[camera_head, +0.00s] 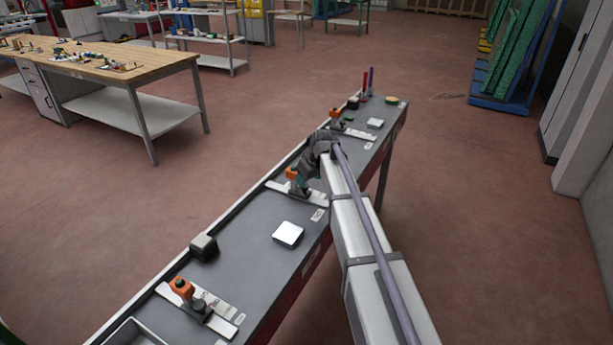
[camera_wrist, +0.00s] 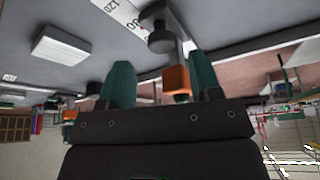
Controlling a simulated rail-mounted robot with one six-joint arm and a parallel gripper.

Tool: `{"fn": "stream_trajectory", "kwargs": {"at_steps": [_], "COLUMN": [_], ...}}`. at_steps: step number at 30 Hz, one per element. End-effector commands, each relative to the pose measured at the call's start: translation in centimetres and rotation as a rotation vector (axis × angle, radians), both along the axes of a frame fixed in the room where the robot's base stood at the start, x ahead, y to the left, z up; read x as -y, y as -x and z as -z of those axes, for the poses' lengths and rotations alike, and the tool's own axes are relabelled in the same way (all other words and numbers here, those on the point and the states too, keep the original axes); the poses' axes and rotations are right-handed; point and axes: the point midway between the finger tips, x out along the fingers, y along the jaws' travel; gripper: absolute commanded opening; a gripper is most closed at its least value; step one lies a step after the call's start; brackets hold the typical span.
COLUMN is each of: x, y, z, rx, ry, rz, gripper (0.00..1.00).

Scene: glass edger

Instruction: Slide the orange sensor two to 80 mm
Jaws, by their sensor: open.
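Three orange-topped sensors sit on white scales along the grey bench (camera_head: 255,238). My gripper (camera_head: 303,182) is at the middle sensor (camera_head: 291,174), and the arm hides part of it. In the wrist view, my gripper's two teal fingers (camera_wrist: 160,78) are apart. The sensor's orange block (camera_wrist: 177,80) shows between them, closer to the right finger; contact is not visible. Its dark round knob (camera_wrist: 161,40) is beyond the fingers, beside the scale (camera_wrist: 122,12), near the printed 80. The exact reading is unclear. The near sensor (camera_head: 182,287) and far sensor (camera_head: 336,113) stand apart from my gripper.
A white square block (camera_head: 288,233) and a dark box (camera_head: 204,246) lie between the near and middle scales. Red and blue upright items (camera_head: 368,82) stand at the bench's far end. A wooden workbench (camera_head: 110,62) is at the left; the floor between is clear.

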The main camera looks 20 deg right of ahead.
Motion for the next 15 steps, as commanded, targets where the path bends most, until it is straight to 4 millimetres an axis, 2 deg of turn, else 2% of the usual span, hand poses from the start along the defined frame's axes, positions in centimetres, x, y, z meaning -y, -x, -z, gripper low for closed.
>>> {"fn": "stream_trajectory", "kwargs": {"at_steps": [1,6,9,15], "x": [0.2,0.9,1.1,1.2], "y": [0.6,1.9,2.3,2.3], "z": [-2.6,-6.1,-6.7,-6.3], "rx": [0.0,0.0,0.0,0.0], "ry": [0.0,0.0,0.0,0.0], "rz": [0.001,0.002,0.001,0.001], "gripper": [0.58,0.58,0.58,0.58]}}
